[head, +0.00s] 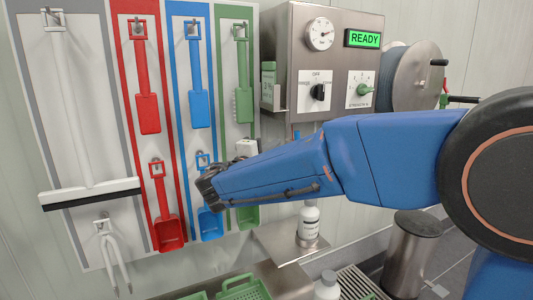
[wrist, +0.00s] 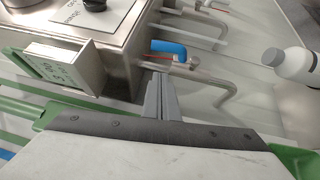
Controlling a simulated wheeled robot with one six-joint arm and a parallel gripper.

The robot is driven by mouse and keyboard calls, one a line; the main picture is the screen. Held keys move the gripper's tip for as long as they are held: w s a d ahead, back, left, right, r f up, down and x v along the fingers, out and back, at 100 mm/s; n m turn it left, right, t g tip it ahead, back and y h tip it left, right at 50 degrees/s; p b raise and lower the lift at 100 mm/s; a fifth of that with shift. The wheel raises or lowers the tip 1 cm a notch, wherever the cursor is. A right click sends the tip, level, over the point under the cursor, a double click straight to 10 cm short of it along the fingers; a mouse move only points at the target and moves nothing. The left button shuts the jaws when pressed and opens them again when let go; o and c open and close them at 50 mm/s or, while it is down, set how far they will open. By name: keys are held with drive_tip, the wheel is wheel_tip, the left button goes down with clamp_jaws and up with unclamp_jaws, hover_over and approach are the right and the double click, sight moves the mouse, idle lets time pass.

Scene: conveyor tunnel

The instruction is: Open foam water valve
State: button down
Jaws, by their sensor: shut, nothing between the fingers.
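A blue valve handle (wrist: 168,47) sits on pipework below the steel control box, seen in the wrist view. It lies roughly level across the picture, with a metal fitting and a bent pipe (wrist: 230,95) beside it. My gripper (wrist: 160,95) is shut and empty, its grey fingertips just short of the handle, with a small gap visible. In the head view my blue arm covers most of this area, and the fingers are hidden. A small bit of blue (head: 296,134) under the box may be part of the valve; I cannot tell.
The control box (head: 300,85) has a gauge, a READY display, a black switch and a green knob. A hose reel (head: 412,75) is at its right. Cleaning tools hang on the board (head: 85,100) at left. A white bottle (wrist: 295,63) stands right of the pipes.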

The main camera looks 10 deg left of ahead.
drive_tip(key=shift+w+d+r, duration=0.1)
drive_tip(key=shift+w+d, duration=0.3)
drive_tip(key=shift+d, duration=0.25)
drive_tip(key=shift+w+d+r, duration=0.1)
drive_tip(key=shift+w+d, duration=0.25)
drive_tip(key=shift+d, duration=0.35)
drive_tip(key=shift+w+d+r, duration=0.1)
drive_tip(key=shift+w+d, duration=0.3)
drive_tip(key=shift+d, duration=0.25)
drive_tip(key=shift+w+d+r+m+g, duration=0.15)
drive_tip(key=shift+w+d+r+g, duration=0.05)
drive_tip(key=shift+d, duration=0.15)
drive_tip(key=shift+w+d+r+m+g, duration=0.15)
drive_tip(key=shift+d+r+g, duration=0.05)
drive_tip(key=shift+d, duration=0.15)
drive_tip(key=w+a+v, duration=0.1)
drive_tip(key=a+v, duration=0.1)
drive_tip(key=v, duration=1.1)
drive_tip(key=shift+a+r, duration=0.3)
drive_tip(key=shift+a, duration=0.1)
